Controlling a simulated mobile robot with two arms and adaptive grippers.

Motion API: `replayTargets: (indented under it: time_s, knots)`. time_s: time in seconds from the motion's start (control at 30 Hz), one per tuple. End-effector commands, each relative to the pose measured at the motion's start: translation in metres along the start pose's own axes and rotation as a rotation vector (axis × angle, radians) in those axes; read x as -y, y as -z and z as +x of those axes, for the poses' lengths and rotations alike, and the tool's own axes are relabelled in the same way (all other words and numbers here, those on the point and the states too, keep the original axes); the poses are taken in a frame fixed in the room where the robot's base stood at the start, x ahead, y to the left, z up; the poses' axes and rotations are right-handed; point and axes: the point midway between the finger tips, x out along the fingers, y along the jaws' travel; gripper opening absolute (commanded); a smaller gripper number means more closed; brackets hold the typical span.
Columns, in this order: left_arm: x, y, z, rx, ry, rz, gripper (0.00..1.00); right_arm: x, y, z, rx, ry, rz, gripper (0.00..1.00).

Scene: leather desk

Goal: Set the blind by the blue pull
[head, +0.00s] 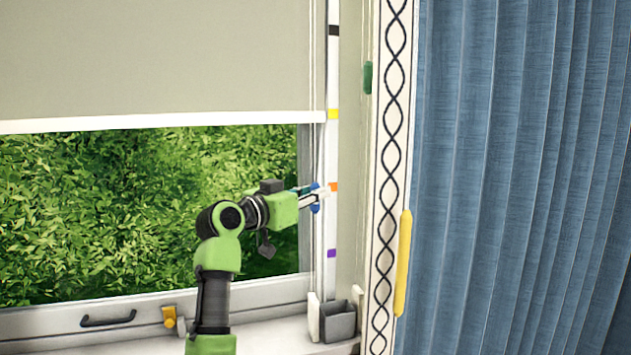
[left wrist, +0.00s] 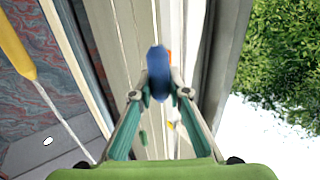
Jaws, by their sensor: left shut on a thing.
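The grey-green blind (head: 150,60) hangs over the upper window, and its white bottom bar (head: 150,122) is about level with the yellow mark (head: 333,114) on the frame. My left gripper (head: 314,197) is shut on the blue pull, whose ends (head: 315,209) show above and below the fingers, beside the orange mark (head: 334,187). In the left wrist view the blue pull (left wrist: 158,73) stands between the two fingertips of my left gripper (left wrist: 159,92). A black mark (head: 333,30) is higher on the frame and a purple mark (head: 331,254) lower. My right gripper is not in view.
A green pull (head: 368,77) and a long yellow pull (head: 403,262) hang to the right, near a patterned curtain border (head: 392,150) and blue curtain (head: 500,180). A grey box (head: 338,321) stands on the sill. A dark handle (head: 108,319) is on the window's lower frame.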

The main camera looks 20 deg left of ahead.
Motion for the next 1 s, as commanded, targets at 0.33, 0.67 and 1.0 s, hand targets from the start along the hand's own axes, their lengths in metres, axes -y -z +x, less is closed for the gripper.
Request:
replayTargets:
  time_s: [0.33, 0.67, 1.0]
  knots:
    - [0.0, -0.086, 0.0, 0.008, -0.001, 0.0, 0.0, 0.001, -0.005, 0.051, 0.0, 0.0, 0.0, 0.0]
    - [0.0, -0.101, 0.0, 0.004, 0.0, 0.001, 0.0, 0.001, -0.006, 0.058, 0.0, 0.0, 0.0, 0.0]
    - [0.0, -0.1, 0.0, 0.003, 0.0, 0.001, 0.24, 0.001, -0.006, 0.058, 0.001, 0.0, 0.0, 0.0]
